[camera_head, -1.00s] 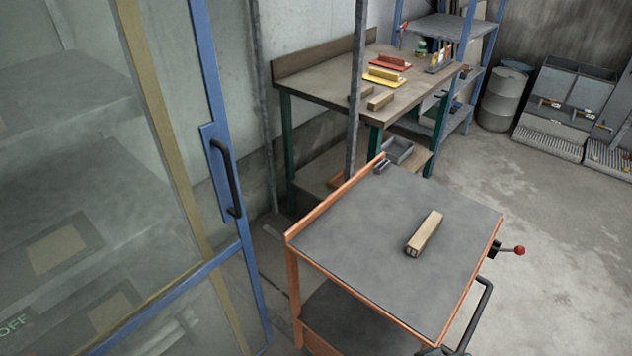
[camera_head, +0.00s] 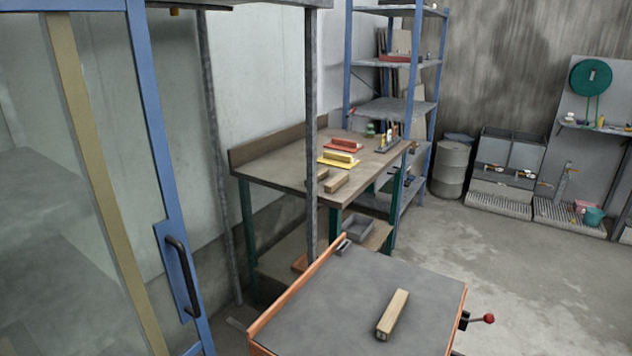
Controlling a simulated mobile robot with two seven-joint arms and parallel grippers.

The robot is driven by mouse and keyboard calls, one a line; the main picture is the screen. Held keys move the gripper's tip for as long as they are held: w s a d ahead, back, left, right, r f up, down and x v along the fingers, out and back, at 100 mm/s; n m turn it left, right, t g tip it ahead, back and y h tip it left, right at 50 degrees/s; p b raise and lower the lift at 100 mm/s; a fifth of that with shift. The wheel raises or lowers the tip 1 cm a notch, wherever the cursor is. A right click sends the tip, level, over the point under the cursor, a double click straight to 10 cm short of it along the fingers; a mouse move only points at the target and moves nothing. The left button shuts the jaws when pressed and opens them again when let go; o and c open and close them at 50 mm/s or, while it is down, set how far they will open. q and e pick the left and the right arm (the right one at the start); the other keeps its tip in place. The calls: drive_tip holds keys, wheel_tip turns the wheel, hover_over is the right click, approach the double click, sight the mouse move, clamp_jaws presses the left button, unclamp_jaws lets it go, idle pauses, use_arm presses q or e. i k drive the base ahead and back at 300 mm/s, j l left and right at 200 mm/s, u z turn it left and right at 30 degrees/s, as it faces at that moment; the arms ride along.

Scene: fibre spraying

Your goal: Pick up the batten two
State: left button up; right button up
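A light wooden batten (camera_head: 392,314) lies on the grey top of an orange-edged cart (camera_head: 330,303). Two more wooden battens lie on the workbench behind it: one near the front edge (camera_head: 337,184), and one (camera_head: 321,174) partly hidden behind a grey post. No marking that I can read shows which is batten two. Neither of my grippers is in view.
The workbench (camera_head: 270,171) also holds a yellow trowel (camera_head: 338,160) and a red trowel (camera_head: 343,145). A blue-framed glass door (camera_head: 160,180) stands close on the left. A shelf rack (camera_head: 400,107) and drum (camera_head: 452,168) stand behind.

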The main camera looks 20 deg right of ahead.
sight(338, 180)
drive_tip(key=z, duration=1.45)
drive_tip(key=l+z, duration=0.7)
drive_tip(key=z, duration=0.15)
drive_tip(key=i+l+u, duration=0.1)
drive_tip(key=i+l, duration=0.65)
drive_tip(key=l, duration=0.25)
drive_tip(key=i+u, duration=0.2)
drive_tip(key=i, duration=0.3)
drive_tip(key=i+u, duration=0.2)
drive_tip(key=i, duration=0.35)
drive_tip(key=i+l+u, duration=0.2)
drive_tip(key=i, duration=0.3)
drive_tip(key=i+u, duration=0.2)
drive_tip(key=i, duration=0.3)
drive_tip(key=i+l+u, duration=0.15)
drive_tip(key=i, duration=0.4)
drive_tip(key=i+u, duration=0.2)
drive_tip(key=i, duration=0.3)
drive_tip(key=i+u, duration=0.3)
drive_tip(key=u, duration=0.2)
drive_tip(key=i+l+u, duration=0.1)
drive_tip(key=i+u, duration=0.15)
drive_tip(key=u, duration=0.25)
drive_tip(key=i+l+u, duration=0.2)
drive_tip(key=u, duration=0.3)
drive_tip(key=i, duration=0.1)
